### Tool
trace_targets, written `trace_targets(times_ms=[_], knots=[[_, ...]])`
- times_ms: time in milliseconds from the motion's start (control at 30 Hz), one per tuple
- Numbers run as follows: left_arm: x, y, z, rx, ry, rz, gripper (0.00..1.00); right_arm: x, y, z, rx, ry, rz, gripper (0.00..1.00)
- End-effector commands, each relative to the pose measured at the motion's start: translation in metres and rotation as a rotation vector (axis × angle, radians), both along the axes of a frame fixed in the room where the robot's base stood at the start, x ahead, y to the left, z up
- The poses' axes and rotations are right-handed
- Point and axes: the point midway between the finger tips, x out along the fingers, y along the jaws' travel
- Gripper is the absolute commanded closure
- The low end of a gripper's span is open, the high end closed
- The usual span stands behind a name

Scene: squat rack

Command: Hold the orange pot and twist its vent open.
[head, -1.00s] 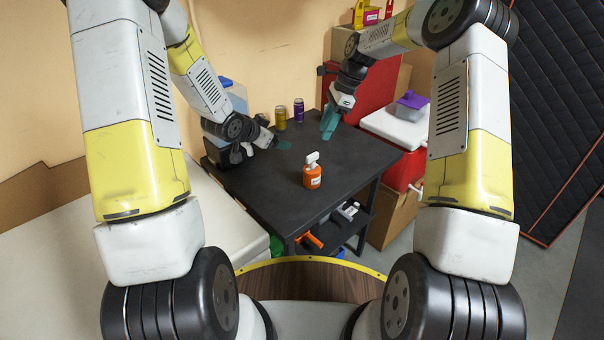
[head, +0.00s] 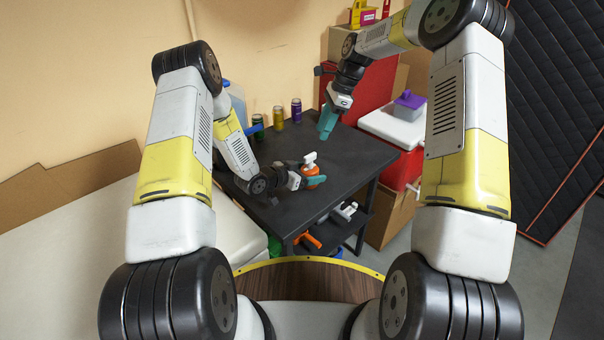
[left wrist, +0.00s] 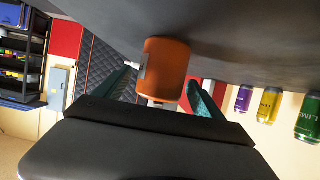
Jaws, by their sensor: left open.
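The orange pot (head: 311,181) with its white vent top (head: 310,160) stands upright on the dark table (head: 345,150). My left gripper (head: 308,176) is at the pot, coming in from the left. In the left wrist view the pot (left wrist: 166,68), seen upside down, sits between the two teal fingers of my left gripper (left wrist: 160,95), which are open with gaps beside it. Part of the white vent is hidden behind my wrist there. My right gripper (head: 327,122) hangs above the table's far right part, away from the pot; its teal fingers overlap, so its opening is unclear.
A green can (head: 258,128), a yellow can (head: 278,117) and a purple can (head: 296,110) stand at the table's back left. A red and white cooler (head: 393,125) stands to the right. The table's right part is clear.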

Motion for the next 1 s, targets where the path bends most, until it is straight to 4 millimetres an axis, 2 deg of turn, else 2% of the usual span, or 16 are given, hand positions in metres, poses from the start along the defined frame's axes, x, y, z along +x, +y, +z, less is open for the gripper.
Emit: trace_targets(times_ms=[200, 567, 667, 900, 1000], knots=[[0.016, -0.018, -0.01, 0.001, 0.001, 0.0, 0.21, 0.0, 0.0, 0.0, 0.0, 0.0, 0.0, 0.64], [0.021, -0.021, -0.012, 0.0, 0.001, 0.001, 0.21, 0.0, 0.0, 0.0, 0.0, 0.0, 0.0, 0.64], [0.021, -0.021, -0.012, 0.0, 0.001, 0.001, 0.37, 0.0, 0.0, 0.0, 0.0, 0.0, 0.0, 0.64], [0.021, -0.021, -0.012, 0.0, 0.001, 0.001, 0.84, 0.0, 0.0, 0.0, 0.0, 0.0, 0.0, 0.64], [0.021, -0.021, -0.012, 0.0, 0.001, 0.001, 1.0, 0.0, 0.0, 0.0, 0.0, 0.0, 0.0, 0.64]])
